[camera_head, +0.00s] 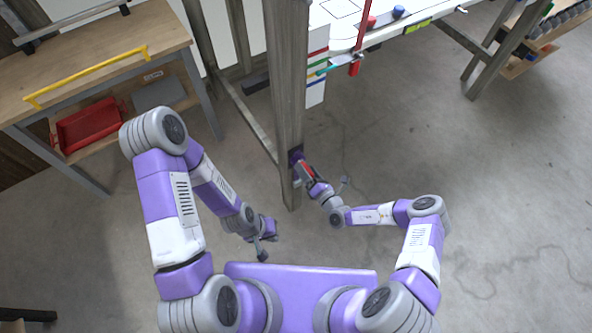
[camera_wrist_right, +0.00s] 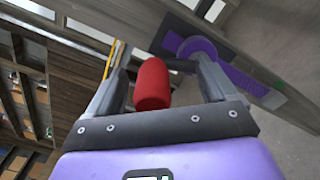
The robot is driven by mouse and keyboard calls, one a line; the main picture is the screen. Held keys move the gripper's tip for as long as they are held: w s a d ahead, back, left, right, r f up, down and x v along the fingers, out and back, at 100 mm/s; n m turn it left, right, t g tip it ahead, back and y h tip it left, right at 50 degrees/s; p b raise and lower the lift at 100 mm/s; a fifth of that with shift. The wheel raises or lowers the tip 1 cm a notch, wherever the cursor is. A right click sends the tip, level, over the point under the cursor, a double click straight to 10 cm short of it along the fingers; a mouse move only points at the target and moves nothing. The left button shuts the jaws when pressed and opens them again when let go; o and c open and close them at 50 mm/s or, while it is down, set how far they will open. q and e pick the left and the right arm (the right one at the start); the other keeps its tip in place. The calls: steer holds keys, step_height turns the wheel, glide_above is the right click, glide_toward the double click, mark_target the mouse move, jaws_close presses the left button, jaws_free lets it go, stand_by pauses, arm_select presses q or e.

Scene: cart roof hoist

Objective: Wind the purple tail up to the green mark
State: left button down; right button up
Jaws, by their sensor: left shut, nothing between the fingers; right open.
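A round purple winch drum (camera_wrist_right: 198,48) sits on the wooden post in the right wrist view. A flat purple tail (camera_wrist_right: 240,78) runs from it along the post, and a small green mark (camera_wrist_right: 279,85) shows near its far end. A red crank handle (camera_wrist_right: 152,84) stands between the spread fingers of my right gripper (camera_wrist_right: 160,56); the fingers look apart from it. In the head view, my right gripper (camera_head: 304,171) is at the winch low on the post. My left gripper (camera_head: 265,243) is shut and empty, low to the left of the post.
The wooden post (camera_head: 288,90) rises in front of me. A white panel (camera_head: 317,75) with coloured stripes hangs beside it. A workbench (camera_head: 95,55) with a yellow bar and a red tray (camera_head: 92,125) below stands at the left.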

stand_by(0.4)
steer(key=p+v, duration=0.3)
steer(key=v, duration=0.6)
stand_by(0.6)
